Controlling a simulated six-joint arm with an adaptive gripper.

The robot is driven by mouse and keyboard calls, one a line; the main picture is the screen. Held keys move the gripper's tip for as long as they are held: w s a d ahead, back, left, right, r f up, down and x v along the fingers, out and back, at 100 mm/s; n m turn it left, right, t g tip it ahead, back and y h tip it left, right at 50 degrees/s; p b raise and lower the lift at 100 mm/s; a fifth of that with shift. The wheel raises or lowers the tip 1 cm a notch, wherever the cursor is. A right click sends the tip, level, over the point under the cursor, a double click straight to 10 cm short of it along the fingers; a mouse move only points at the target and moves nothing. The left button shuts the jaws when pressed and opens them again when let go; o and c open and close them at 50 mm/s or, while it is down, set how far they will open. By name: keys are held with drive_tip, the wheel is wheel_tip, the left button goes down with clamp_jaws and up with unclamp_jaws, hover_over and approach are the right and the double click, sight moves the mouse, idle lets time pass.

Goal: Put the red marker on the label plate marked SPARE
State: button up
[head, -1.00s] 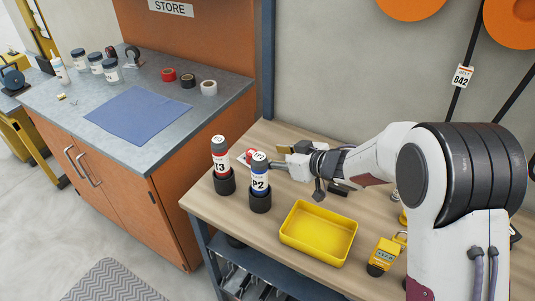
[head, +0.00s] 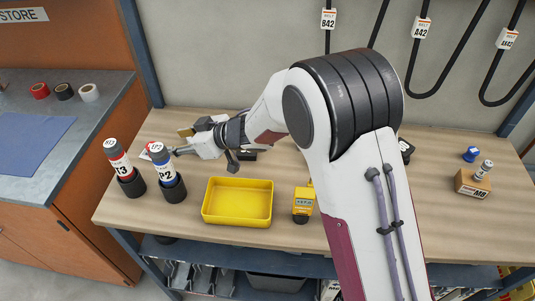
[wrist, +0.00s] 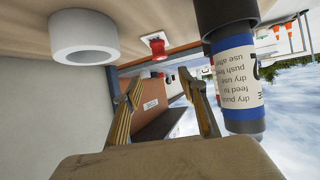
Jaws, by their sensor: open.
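A small red marker (wrist: 158,50) stands on a white plate with a red edge (wrist: 156,37), seen upside down in the wrist view. In the head view the bottle P2 (head: 164,172) hides most of that spot. My gripper (head: 180,142) is open and empty, above the bench close behind and right of P2. In the wrist view its two fingers (wrist: 160,84) are spread, with the red marker beyond them and apart from them. No plate with readable SPARE lettering shows.
P2, also close on the right in the wrist view (wrist: 236,85), and bottle T3 (head: 121,162) stand in black cups. A yellow tray (head: 238,219) lies in front of my arm. A white ring (wrist: 62,44) is near the gripper. A blue marker (head: 471,153) stands far right.

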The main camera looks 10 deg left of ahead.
drive_tip(key=shift+w, duration=0.1)
drive_tip(key=w+d+r+m+t+h, duration=0.2)
drive_tip(key=w+d+r+t, duration=0.1)
drive_tip(key=d+r, duration=0.3)
drive_tip(key=w+d+r+m+t+h, duration=0.2)
drive_tip(key=w+d+r, duration=0.25)
drive_tip(key=d, duration=0.45)
drive_tip(key=s+d+r+m+t+h, duration=0.1)
drive_tip(key=s+d+r+m+h, duration=0.2)
drive_tip(key=d, duration=0.6)
drive_tip(key=s+d+r+m+t+h, duration=0.15)
drive_tip(key=d+r, duration=0.25)
drive_tip(key=d, duration=0.6)
drive_tip(key=s+d+m+g+h, duration=0.3)
drive_tip(key=s+d+m+h, duration=0.1)
drive_tip(key=s+d, duration=0.9)
drive_tip(key=s+f+m+g, duration=0.2)
drive_tip(key=s+f, duration=0.1)
drive_tip(key=s, duration=1.5)
drive_tip(key=shift+s+d+f+y, duration=0.2)
drive_tip(key=shift+d+y, duration=0.1)
drive_tip(key=shift+y, duration=0.15)
